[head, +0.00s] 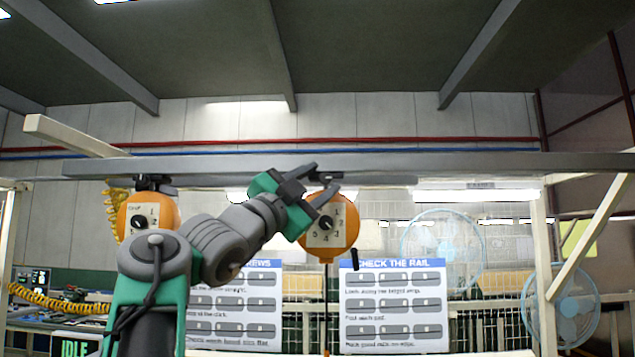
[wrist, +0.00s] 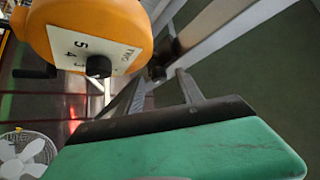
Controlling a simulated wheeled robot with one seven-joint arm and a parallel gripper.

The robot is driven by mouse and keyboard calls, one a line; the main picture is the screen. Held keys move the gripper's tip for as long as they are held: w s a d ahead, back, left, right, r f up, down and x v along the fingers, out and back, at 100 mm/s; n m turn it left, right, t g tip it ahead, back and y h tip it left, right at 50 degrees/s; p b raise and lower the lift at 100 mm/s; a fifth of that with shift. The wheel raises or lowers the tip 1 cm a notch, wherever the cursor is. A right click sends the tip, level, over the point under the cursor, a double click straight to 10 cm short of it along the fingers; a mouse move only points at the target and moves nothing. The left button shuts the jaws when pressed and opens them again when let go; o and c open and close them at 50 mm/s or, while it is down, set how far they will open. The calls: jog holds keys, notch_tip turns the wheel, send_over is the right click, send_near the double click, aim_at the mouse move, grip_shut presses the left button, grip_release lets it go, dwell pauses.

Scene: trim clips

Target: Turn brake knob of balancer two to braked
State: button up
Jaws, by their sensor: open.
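Two orange balancers hang from the overhead rail. The left balancer (head: 140,213) is partly hidden by my arm. The right balancer (head: 345,212), also in the wrist view (wrist: 105,18), has a pale numbered plate with a black round knob (head: 325,222), which shows in the wrist view (wrist: 98,66) too. A black handle (head: 354,258) sticks out low on its right side; the wrist view shows it at left (wrist: 35,73). My gripper (head: 325,183) is open and empty at the right balancer's upper part; contact cannot be told. Its fingers (wrist: 160,88) point past the casing.
The grey rail (head: 400,163) runs just above the balancers. Two printed boards hang below, one headed CHECK THE RAIL (head: 396,305). A wire fence and fans (head: 440,248) stand behind. Open space lies right of the right balancer.

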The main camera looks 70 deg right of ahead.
jog(key=shift+w+a+f+b, duration=0.15)
jog(key=shift+a+f+b, duration=0.05)
jog(key=shift+f+b, duration=0.1)
jog(key=b+v, duration=0.3)
jog(key=v, duration=0.4)
jog(key=shift+a+b, duration=0.15)
jog(key=shift+b, duration=0.2)
jog(key=shift+r, duration=0.15)
